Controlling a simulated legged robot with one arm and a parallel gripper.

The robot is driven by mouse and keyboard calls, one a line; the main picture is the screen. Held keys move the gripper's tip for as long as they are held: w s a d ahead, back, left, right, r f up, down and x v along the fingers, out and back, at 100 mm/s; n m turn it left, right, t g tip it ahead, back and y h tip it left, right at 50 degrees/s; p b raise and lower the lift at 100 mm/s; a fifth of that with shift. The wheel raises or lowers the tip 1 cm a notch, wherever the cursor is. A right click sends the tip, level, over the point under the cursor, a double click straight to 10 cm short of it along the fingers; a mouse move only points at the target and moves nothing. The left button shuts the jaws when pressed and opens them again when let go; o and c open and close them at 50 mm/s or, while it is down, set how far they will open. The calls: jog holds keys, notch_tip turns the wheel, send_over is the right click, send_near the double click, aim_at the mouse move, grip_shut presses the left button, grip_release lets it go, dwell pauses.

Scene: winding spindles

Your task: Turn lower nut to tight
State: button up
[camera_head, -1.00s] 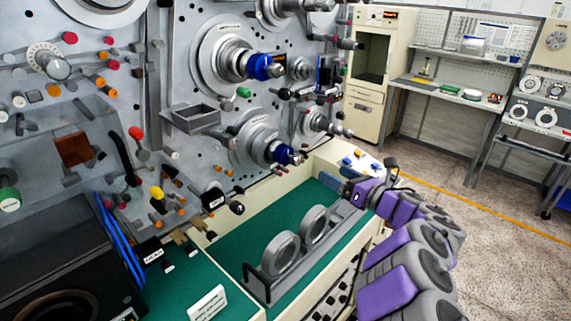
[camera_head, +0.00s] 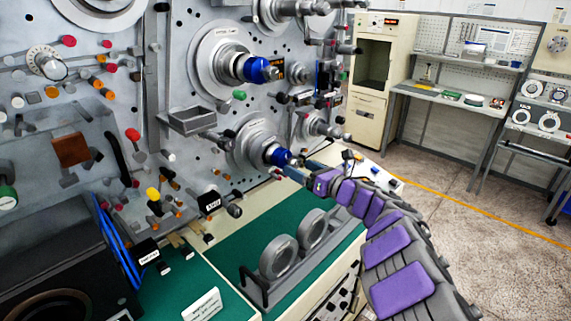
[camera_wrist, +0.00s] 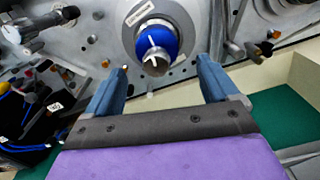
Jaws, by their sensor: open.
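The lower nut is a blue ring on the lower spindle (camera_head: 257,143). The blue nut (camera_head: 280,157) sits at the spindle's outer end in the head view. In the wrist view the blue nut (camera_wrist: 157,40) shows a white line on its face and a dark shaft end at its centre. My gripper (camera_wrist: 162,68) is open, with its two blue fingers (camera_wrist: 104,95) apart below the nut in the picture. Nothing is between the fingers. In the head view my gripper (camera_head: 292,170) is close to the nut, and whether they touch cannot be told there.
The upper spindle with another blue nut (camera_head: 258,69) is above. A grey tray (camera_head: 192,118) juts out at left. Two grey rings stand in a rack (camera_head: 254,290) on the green bench top (camera_head: 226,252). Several knobs and pegs stick out of the panel.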

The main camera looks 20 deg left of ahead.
aim_at(284, 162)
jog(key=x, duration=0.7)
jog(key=shift+s+a+f, duration=0.1)
jog(key=shift+s+f, duration=0.05)
jog(key=shift+s, duration=0.15)
jog(key=shift+w+d, duration=0.15)
jog(key=shift+d, duration=0.3)
jog(key=shift+a, duration=0.45)
jog(key=c, duration=1)
jog(key=shift+o, duration=0.2)
jog(key=shift+d, duration=0.1)
